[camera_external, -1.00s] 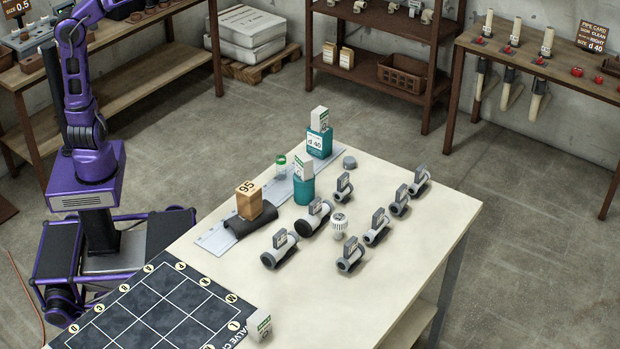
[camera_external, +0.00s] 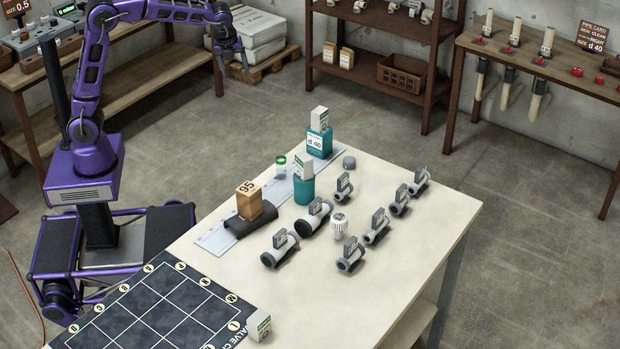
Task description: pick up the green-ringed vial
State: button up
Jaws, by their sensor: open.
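The green-ringed vial (camera_external: 281,165) is a small clear vial with a green band near its top. It stands upright on the far side of the table, by the pale flat strip (camera_external: 214,238). A teal container with a white-green box (camera_external: 303,188) stands just right of it. My gripper (camera_external: 235,62) is in the air at the upper middle, beyond the table's far left side and well above and left of the vial. It points downward, is open and holds nothing.
A teal box labelled d 40 (camera_external: 319,142) and a wooden block marked 95 (camera_external: 249,200) on a dark half-pipe flank the vial. Several grey valves (camera_external: 352,254) and a white ribbed cap (camera_external: 339,226) stand rightward. The table's (camera_external: 400,285) front right is clear.

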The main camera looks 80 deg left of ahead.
notch_tip(320, 180, down, 6)
jog(key=s+d+m+g, duration=0.1)
jog(key=d, duration=0.1)
jog(key=m+t+h+b, duration=0.4)
jog(key=m+t+b, duration=0.1)
jog(key=m+t, duration=0.95)
send_near(281, 167)
jog(key=shift+m+g, duration=0.65)
jog(key=shift+g, duration=0.2)
jog(key=w, duration=0.2)
jog(key=w+a+b, duration=0.1)
jog(key=w, duration=0.5)
jog(key=shift+a+f, duration=0.3)
jog(key=shift+b+x, duration=0.55)
jog(key=shift+x, duration=2.15)
jog(key=shift+s+d, duration=0.1)
grip_shut()
